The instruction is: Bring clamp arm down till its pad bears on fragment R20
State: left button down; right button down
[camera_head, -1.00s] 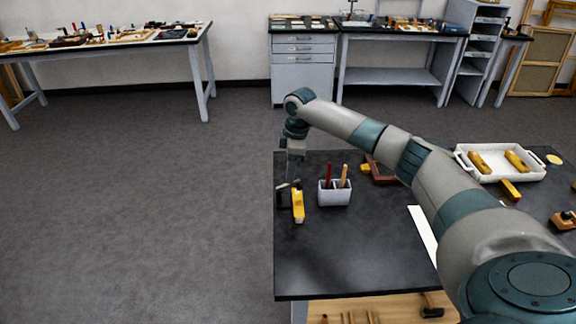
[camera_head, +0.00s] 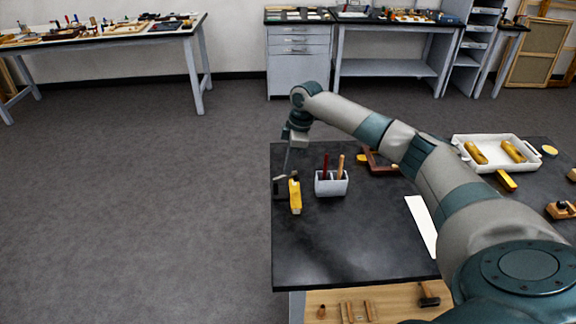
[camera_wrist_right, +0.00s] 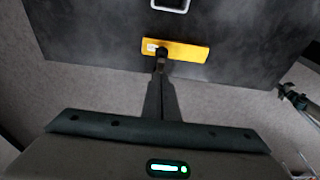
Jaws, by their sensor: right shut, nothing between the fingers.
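A yellow-gold bar with a small white patch, probably fragment R20 (camera_head: 295,197), lies near the left edge of the dark table; it also shows in the right wrist view (camera_wrist_right: 185,51). A small dark part, probably the clamp's (camera_head: 279,187), stands beside it at the edge. A dark rounded tip (camera_wrist_right: 161,55) overlaps the bar in the wrist view; I cannot tell whether it is the clamp pad or touches the bar. My right gripper (camera_head: 284,172) is shut and empty, pointing down close to the dark part. Its slim fingers (camera_wrist_right: 160,78) reach toward the bar. My left gripper is not in view.
A light holder (camera_head: 331,184) with a red and an orange-handled tool stands just right of the bar. A white tray (camera_head: 463,152) with gold pieces is farther right. My right arm crosses above the table. The table's front left (camera_head: 335,250) is clear.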

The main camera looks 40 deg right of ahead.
aim_at(295, 172)
jog(key=shift+s+d+f, duration=0.1)
jog(key=shift+f, duration=0.1)
jog(key=shift+s+d+f+t+y+b, duration=0.25)
jog(key=shift+f+t+y+b, duration=0.2)
jog(key=shift+y, duration=0.25)
jog(key=shift+s+d+f+t+y+b, duration=0.2)
jog(key=shift+d+f+t+y+b, duration=0.25)
jog(key=shift+y+b, duration=0.4)
jog(key=shift+d, duration=0.1)
jog(key=shift+d+f, duration=0.1)
jog(key=shift+f, duration=0.05)
